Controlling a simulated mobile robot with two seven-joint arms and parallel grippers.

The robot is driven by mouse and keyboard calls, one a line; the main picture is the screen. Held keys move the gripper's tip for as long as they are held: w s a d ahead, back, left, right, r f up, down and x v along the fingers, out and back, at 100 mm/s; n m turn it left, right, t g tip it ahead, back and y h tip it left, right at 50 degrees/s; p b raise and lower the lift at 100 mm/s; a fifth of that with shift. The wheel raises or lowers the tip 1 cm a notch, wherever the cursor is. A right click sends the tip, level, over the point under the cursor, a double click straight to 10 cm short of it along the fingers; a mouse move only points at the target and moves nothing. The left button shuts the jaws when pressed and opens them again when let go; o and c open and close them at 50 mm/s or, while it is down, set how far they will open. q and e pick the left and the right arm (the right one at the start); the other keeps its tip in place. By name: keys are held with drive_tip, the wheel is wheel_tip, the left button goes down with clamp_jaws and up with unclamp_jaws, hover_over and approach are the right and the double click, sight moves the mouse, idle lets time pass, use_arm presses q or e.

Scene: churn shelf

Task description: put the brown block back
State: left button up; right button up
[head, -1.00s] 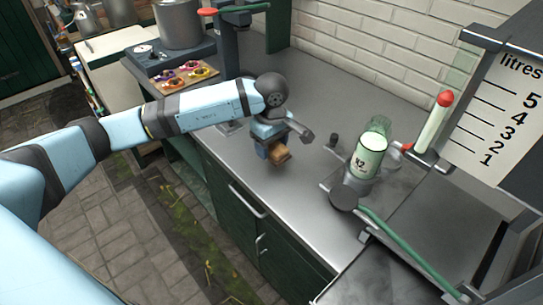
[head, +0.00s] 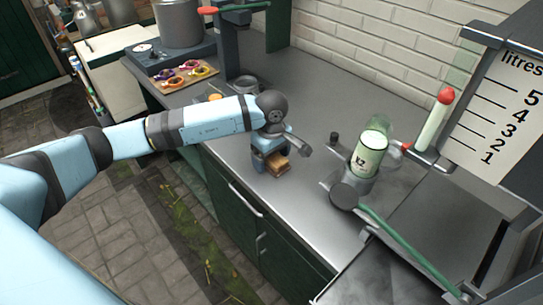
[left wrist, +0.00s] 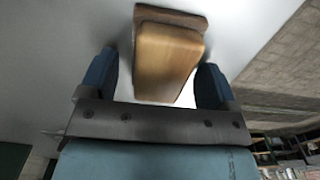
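The brown block (head: 277,166) is at my left gripper (head: 268,165), low over or on the grey counter near its front edge. In the left wrist view, the block (left wrist: 168,52) is between the two fingers of the left gripper (left wrist: 158,80). The fingers are apart, with a light gap between the left finger and the block. The right finger is close to the block's side, and I cannot tell whether it touches. I cannot tell exactly how the underside meets the counter. My right gripper is not in view.
A green-and-white labelled cup (head: 370,155) stands in a fixture to the right, near a long green lever (head: 410,245). A litre scale (head: 497,105) is at far right. The counter (head: 315,95) behind the gripper is clear.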

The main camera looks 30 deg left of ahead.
use_arm(q)
drive_tip(key=shift+r, duration=0.5)
wheel_tip(320, 180, up, 11)
drive_tip(key=shift+r, duration=0.2)
idle(0.3)
drive_tip(key=shift+s+f, duration=0.1)
